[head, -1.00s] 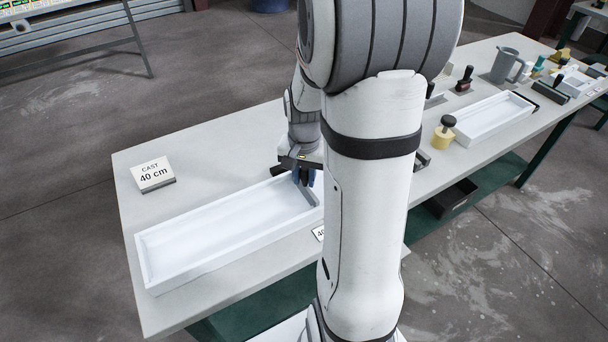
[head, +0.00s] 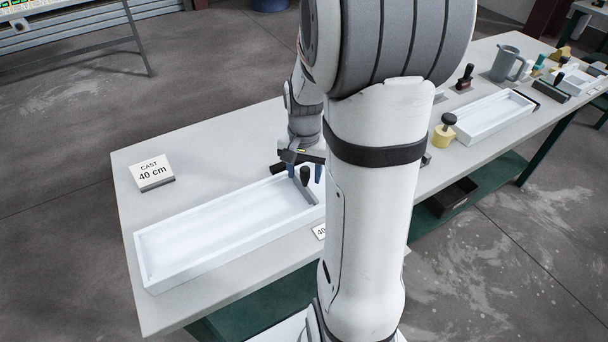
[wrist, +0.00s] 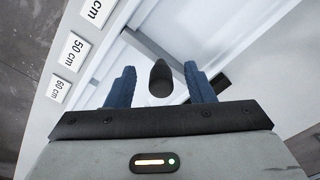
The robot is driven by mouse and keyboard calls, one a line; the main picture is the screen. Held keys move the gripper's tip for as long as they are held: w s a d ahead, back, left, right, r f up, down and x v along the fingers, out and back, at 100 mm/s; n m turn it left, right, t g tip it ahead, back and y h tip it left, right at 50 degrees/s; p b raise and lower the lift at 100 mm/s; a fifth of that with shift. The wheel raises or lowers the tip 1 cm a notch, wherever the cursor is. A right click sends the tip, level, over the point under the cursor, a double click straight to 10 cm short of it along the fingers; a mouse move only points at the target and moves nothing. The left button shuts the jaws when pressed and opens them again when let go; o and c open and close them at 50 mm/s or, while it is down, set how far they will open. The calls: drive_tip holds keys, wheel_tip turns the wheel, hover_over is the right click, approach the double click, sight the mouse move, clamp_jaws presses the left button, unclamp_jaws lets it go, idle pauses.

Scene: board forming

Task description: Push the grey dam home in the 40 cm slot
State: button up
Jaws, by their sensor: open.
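In the wrist view, the knob (wrist: 160,78) shows between my open fingers (wrist: 161,86), with gaps on both sides. My arm hides the mould's far right end. I cannot tell how deep the dam sits in its slot.
A "CAST 40 cm" card (head: 151,173) stands behind the mould. A small label (head: 319,231) lies at the mould's front edge. The wrist view shows a 50 cm label (wrist: 75,53) and a 60 cm label (wrist: 57,89). A second white tray (head: 494,117) and a yellow-based tool (head: 444,133) are farther right.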

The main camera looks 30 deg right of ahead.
wheel_tip(320, 180, up, 6)
drive_tip(key=shift+r, duration=0.1)
drive_tip(key=shift+a, duration=0.15)
idle(0.5)
drive_tip(key=s+a+r+n+t, duration=0.1)
drive_tip(key=s+a+r+n, duration=0.1)
drive_tip(key=s+a+n, duration=0.2)
drive_tip(key=s+a+r+n+t, duration=0.2)
drive_tip(key=s+a+n, duration=0.2)
drive_tip(key=s+a, duration=0.3)
drive_tip(key=shift+s+a+r+n, duration=0.25)
drive_tip(key=shift+s+a+n, duration=0.05)
drive_tip(key=shift+a+n, duration=0.15)
